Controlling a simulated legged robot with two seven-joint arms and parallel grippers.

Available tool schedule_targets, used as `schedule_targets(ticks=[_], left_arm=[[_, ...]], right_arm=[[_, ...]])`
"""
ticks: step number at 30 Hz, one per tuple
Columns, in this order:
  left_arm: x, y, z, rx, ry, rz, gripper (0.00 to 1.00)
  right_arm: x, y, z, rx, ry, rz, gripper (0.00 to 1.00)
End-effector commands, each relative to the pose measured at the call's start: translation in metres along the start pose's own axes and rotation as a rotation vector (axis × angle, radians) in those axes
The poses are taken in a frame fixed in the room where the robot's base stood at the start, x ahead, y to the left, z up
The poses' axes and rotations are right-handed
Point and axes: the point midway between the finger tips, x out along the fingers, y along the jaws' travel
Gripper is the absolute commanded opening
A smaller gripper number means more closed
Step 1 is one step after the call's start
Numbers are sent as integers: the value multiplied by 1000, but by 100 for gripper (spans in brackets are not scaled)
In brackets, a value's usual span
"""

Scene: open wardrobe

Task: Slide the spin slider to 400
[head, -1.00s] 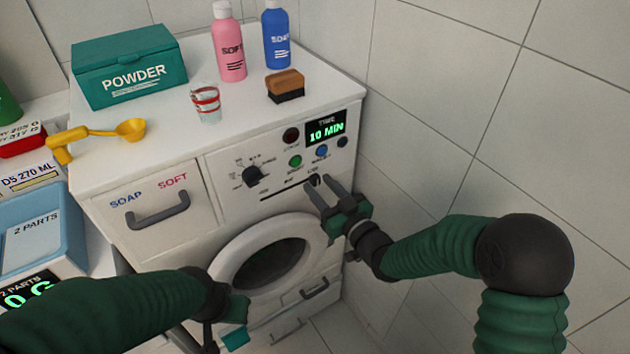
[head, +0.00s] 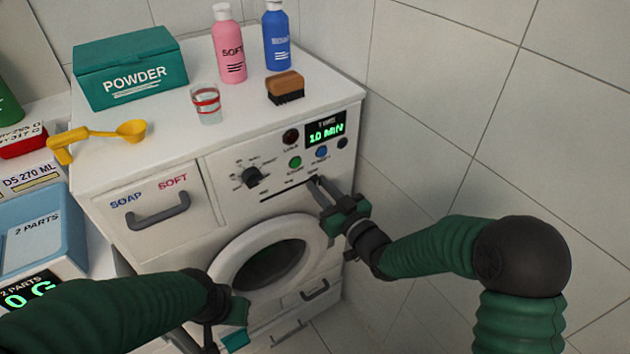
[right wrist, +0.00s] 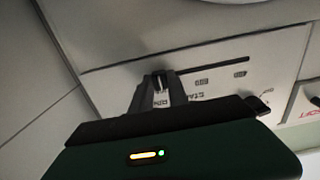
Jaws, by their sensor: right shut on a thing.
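The spin slider is a dark slot (head: 285,193) in the washing machine's white front panel, below the buttons. In the right wrist view, where the panel appears upside down, the slot (right wrist: 220,64) runs rightward from a small dark knob (right wrist: 160,78). My right gripper (head: 321,182) is shut on the knob at the slot's right end in the head view. Its fingers (right wrist: 159,88) hide part of the knob and some of the printed scale. My left gripper (head: 236,318) hangs low in front of the machine, partly hidden by its own arm; its jaw state is unclear.
The program dial (head: 252,177) is left of the slot. A green button (head: 295,162) and a blue button (head: 321,152) sit above it, under a display (head: 325,128) reading 10 MIN. The round door (head: 268,262) is below. A tiled wall (head: 480,110) stands close on the right.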

Motion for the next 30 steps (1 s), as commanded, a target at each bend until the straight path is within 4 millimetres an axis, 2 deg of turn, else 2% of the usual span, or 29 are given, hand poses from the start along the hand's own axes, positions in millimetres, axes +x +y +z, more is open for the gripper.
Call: schedule_targets(ticks=[5, 30], left_arm=[[0, 0, 0, 0, 0, 0, 0], [5, 0, 1, 0, 0, 0, 0]], right_arm=[[0, -1, -1, 0, 3, 1, 0], [0, -33, -1, 1, 3, -2, 0]])
